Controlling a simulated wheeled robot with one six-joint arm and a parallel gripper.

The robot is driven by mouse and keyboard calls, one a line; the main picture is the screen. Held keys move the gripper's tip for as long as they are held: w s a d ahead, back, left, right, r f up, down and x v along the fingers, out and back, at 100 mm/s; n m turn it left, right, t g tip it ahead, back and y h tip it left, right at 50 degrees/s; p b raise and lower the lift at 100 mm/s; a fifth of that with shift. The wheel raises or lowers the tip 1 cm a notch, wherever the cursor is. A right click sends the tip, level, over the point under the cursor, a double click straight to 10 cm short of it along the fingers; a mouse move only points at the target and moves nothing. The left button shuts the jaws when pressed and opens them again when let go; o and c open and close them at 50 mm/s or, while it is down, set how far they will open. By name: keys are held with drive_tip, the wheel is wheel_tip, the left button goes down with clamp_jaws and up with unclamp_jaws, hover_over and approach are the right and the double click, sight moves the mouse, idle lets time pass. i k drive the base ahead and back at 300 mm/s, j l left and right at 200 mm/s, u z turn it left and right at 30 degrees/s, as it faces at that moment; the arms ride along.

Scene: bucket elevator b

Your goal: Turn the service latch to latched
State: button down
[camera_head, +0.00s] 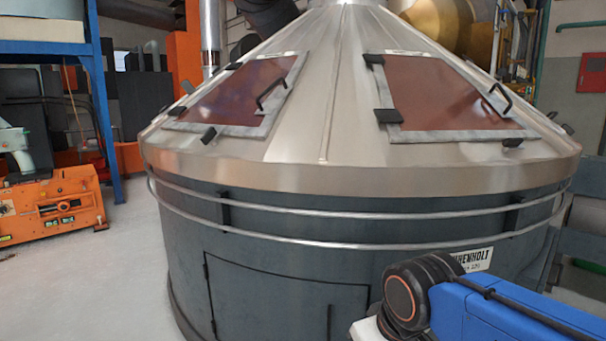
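I cannot pick out a service latch for certain in the head view. A large round machine with a steel cone top (325,120) and dark grey drum fills the middle. Its cone has two reddish hatch panels, the left panel (235,95) and the right panel (450,100). Black clips sit at their frames, such as one clip (208,135) at the left panel's lower edge and one clip (512,142) at the right panel's lower corner. A closed door (265,295) is in the drum below. My blue arm shows at bottom right; my gripper is out of view.
Two metal rails (330,228) ring the drum. An orange machine (50,210) and a blue rack post (105,120) stand at the left. The pale floor (105,275) between them and the drum is clear. A nameplate (475,259) is partly hidden by my arm.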

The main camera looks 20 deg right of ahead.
sight(509, 144)
drive_tip(key=z, duration=1.55)
